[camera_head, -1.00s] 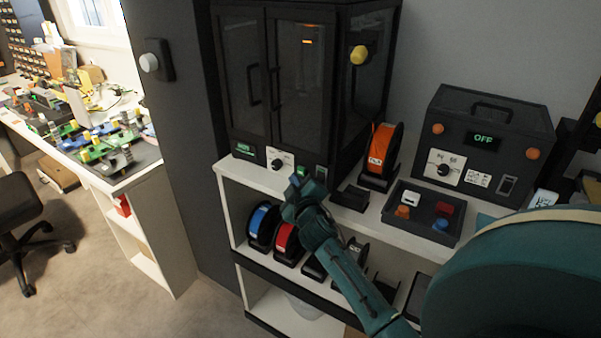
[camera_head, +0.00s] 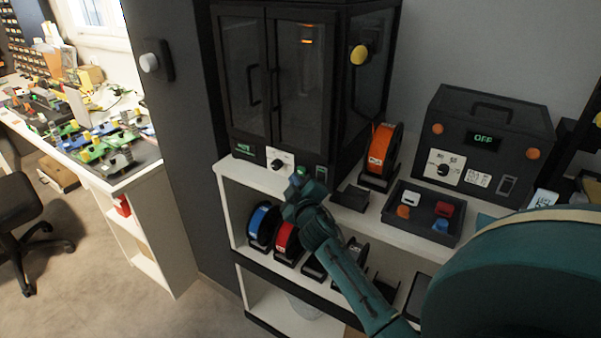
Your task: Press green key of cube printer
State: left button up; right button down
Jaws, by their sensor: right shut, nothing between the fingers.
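The cube printer (camera_head: 298,95) is a black cabinet with two dark glass doors, standing on the white shelf. Its front lower strip holds a small green display (camera_head: 243,150), a white dial panel (camera_head: 280,161) and the green key (camera_head: 301,169). My right gripper (camera_head: 297,181) is shut and empty, its tip right at the green key. The tip covers the lower part of the key, and I cannot tell for sure whether it touches. My left gripper is not in view.
An orange spool (camera_head: 381,150) stands right of the printer. A black tray (camera_head: 425,220) with coloured blocks and a black box reading OFF (camera_head: 484,140) sit further right. Blue and red spools (camera_head: 287,240) stand on the shelf below. A workbench (camera_head: 140,170) is at left.

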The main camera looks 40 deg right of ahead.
jog(key=shift+d, duration=0.15)
jog(key=shift+w+d, duration=0.2)
jog(key=shift+d, duration=0.05)
jog(key=shift+w+d, duration=0.15)
jog(key=shift+d, duration=0.3)
dwell(1.0)
jog(key=shift+a, duration=0.15)
jog(key=shift+s+a, duration=0.35)
jog(key=shift+a, duration=0.35)
jog(key=shift+s+a, duration=0.3)
jog(key=shift+a, duration=0.5)
jog(key=shift+s+a, duration=0.35)
jog(key=shift+a, duration=0.4)
jog(key=shift+s+a, duration=0.3)
jog(key=shift+a, duration=0.5)
